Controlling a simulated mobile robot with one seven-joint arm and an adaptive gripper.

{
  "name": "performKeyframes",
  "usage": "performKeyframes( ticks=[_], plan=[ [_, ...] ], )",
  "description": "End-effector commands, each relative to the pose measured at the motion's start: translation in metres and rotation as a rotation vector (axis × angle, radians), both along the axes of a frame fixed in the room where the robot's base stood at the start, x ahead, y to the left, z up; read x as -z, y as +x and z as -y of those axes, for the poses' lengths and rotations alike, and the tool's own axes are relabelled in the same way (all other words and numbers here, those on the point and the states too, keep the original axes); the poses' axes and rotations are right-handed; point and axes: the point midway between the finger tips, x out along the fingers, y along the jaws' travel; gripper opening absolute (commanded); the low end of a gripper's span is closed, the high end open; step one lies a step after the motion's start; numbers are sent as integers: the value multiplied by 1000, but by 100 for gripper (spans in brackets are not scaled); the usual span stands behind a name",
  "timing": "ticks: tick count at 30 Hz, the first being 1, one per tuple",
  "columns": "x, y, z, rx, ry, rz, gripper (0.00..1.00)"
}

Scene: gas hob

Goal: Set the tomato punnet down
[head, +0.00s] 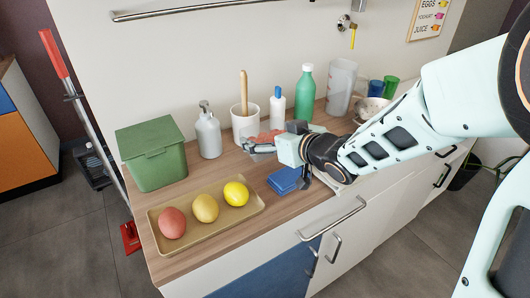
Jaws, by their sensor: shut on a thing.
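The tomato punnet (266,136) shows as a small reddish patch behind my gripper's fingers, over the middle of the wooden counter and in front of a white utensil pot. My gripper (256,146) reaches in from the right and is shut on the punnet. The fingers and the gripper body hide much of it. I cannot tell whether its base touches the counter.
A tan tray (158,240) with three round fruits lies front left, beside a green lidded bin (152,158). A pump bottle (208,134), the utensil pot (245,122) and a green bottle (304,92) stand behind. Blue folded cloths or sponges (284,181) lie in front.

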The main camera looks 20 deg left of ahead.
Motion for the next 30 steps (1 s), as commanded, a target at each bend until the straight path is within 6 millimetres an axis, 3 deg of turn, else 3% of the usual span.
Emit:
performKeyframes(
  ticks=[5, 11, 23, 24, 26, 30],
  plan=[
    [12, 0, -9, -2, 1, 0, 58],
    [41, 0, -9, 0, 1, -1, 58],
    [45, 0, -9, 1, 1, 1, 58],
    [45, 0, -9, 1, 0, 0, 93],
    [44, 0, -9, 1, 0, -1, 100],
    [44, 0, -9, 1, 0, -1, 100]
  ],
)
